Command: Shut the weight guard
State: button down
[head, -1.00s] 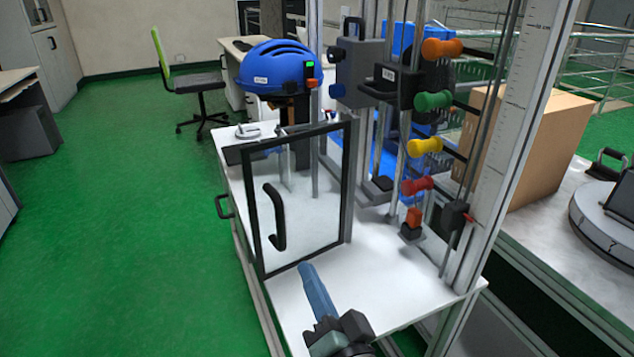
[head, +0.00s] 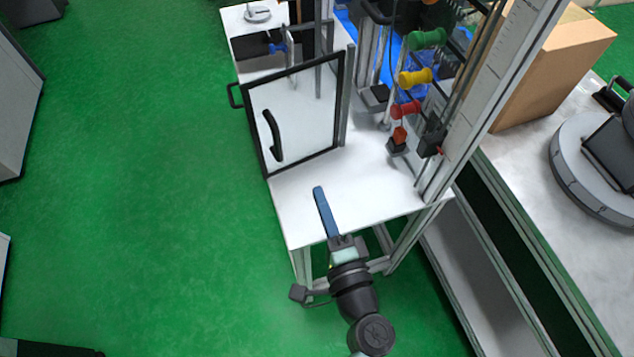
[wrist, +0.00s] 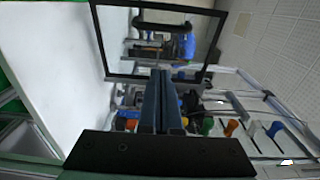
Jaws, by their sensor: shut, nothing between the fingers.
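The weight guard (head: 308,92) is a clear panel in a black frame with a curved black handle (head: 272,136) on its face. It stands swung out at the left of the white tower table, hinged along its right edge at a post. In the wrist view the guard's frame (wrist: 98,40) shows at the top, beyond the fingers. My gripper (head: 319,190) is shut and empty, its blue fingers together over the near part of the table, in front of the guard and apart from it. The fingers also show in the wrist view (wrist: 160,75).
Green, yellow (head: 415,77) and red (head: 405,109) knobs line the tower right of the guard. A tall metal upright (head: 490,80) bounds the table's right side. A cardboard box (head: 560,70) stands further right. Green floor (head: 150,200) is clear at left.

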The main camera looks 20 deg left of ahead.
jog(key=w+a+p, duration=0.1)
jog(key=w+a, duration=0.6)
jog(key=a, duration=0.1)
jog(key=shift+w+a, duration=0.15)
jog(key=shift+w, duration=0.1)
